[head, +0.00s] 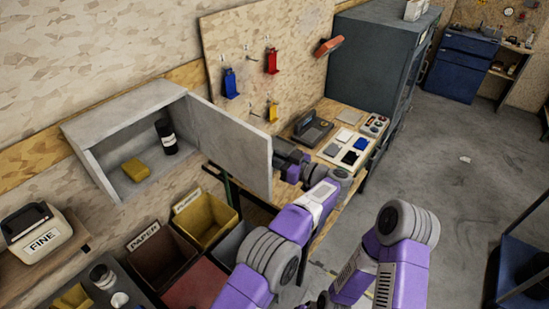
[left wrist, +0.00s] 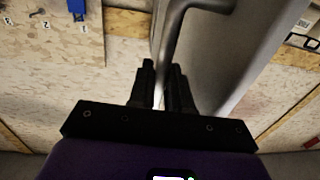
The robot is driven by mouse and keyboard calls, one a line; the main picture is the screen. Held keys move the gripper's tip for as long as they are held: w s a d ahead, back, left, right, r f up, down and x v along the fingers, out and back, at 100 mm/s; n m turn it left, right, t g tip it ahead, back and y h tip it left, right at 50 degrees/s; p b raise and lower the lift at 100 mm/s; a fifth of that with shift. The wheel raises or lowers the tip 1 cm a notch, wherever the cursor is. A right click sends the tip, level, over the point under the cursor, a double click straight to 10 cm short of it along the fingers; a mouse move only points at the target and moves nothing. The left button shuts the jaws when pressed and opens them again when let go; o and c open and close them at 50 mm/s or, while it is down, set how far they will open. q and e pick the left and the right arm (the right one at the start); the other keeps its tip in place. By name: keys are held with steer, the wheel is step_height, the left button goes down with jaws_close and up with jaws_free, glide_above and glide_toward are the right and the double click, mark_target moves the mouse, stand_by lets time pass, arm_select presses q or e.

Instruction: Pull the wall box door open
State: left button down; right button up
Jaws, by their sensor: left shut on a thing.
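The grey wall box (head: 128,112) hangs on the wall at the left of the head view. Its door (head: 232,142) stands wide open, swung out to the right, and the inside shows. My left gripper (left wrist: 163,75) is shut on the door handle (left wrist: 170,35), with the bar between its fingers in the left wrist view. The door panel (left wrist: 235,50) is just right of the fingers there. In the head view the left gripper is at the door's outer face, its fingertips partly hidden by the door. My right arm bends at the lower right; its gripper is not visible.
A yellow block (head: 136,170) and a dark bottle (head: 166,136) are in the box. Bins (head: 205,218) stand below it. A workbench (head: 325,185) with tools is right of the door, near a grey cabinet (head: 372,55). The floor (head: 455,170) at right is mostly clear.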

arm_select(q)
steer(key=shift+w+a+r, duration=0.2)
steer(key=shift+a+r, duration=0.1)
steer(key=shift+r, duration=0.05)
steer(key=c, duration=1.4)
jaws_free()
steer(key=shift+c, duration=0.2)
steer(key=shift+o, duration=1.1)
steer(key=shift+a+f, duration=0.1)
steer(key=shift+w+a+f, duration=0.1)
steer(key=shift+s+d, duration=0.2)
steer(key=shift+d, duration=0.25)
steer(key=b+v, duration=0.1)
steer(key=v, duration=0.5)
steer(key=shift+s+d, duration=0.2)
steer(key=shift+s, duration=0.1)
